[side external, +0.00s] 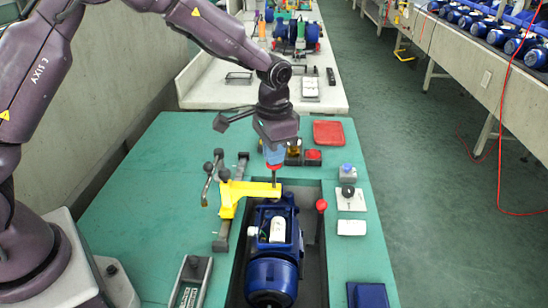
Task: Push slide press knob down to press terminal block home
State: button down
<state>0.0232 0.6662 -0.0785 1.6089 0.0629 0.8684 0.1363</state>
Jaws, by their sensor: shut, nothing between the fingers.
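My gripper (273,160) points down and is shut, with its blue fingers above the end of the yellow press arm (243,188). A small red knob (273,167) on a dark vertical rod (274,178) is directly under the fingertips. The fingers appear to touch the knob or be just above it; I cannot tell which. The yellow arm reaches over the far end of a blue motor (271,262) in a dark recess. A white piece (278,229) sits on top of the motor. I cannot make out the terminal block for certain.
A red-knobbed lever (321,205) stands at the recess's right edge. A dark-handled clamp (209,178) stands left of the yellow arm. A red tray (328,132) and push buttons (312,155) are behind. The green bench top (150,220) is clear at left.

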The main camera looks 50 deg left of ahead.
jog(key=shift+r, duration=3.1)
jog(key=s+a+r+n+t, duration=0.1)
jog(key=s+r, duration=0.3)
jog(key=s, duration=0.4)
jog(key=s+a+r+n+t, duration=0.1)
jog(key=s+r, duration=0.3)
jog(key=s, duration=0.5)
jog(key=s+a+r+n+t, duration=0.1)
jog(key=s+r+t, duration=0.2)
jog(key=s, duration=0.5)
jog(key=shift+s+a+r+t, duration=0.3)
jog(key=shift+r, duration=0.4)
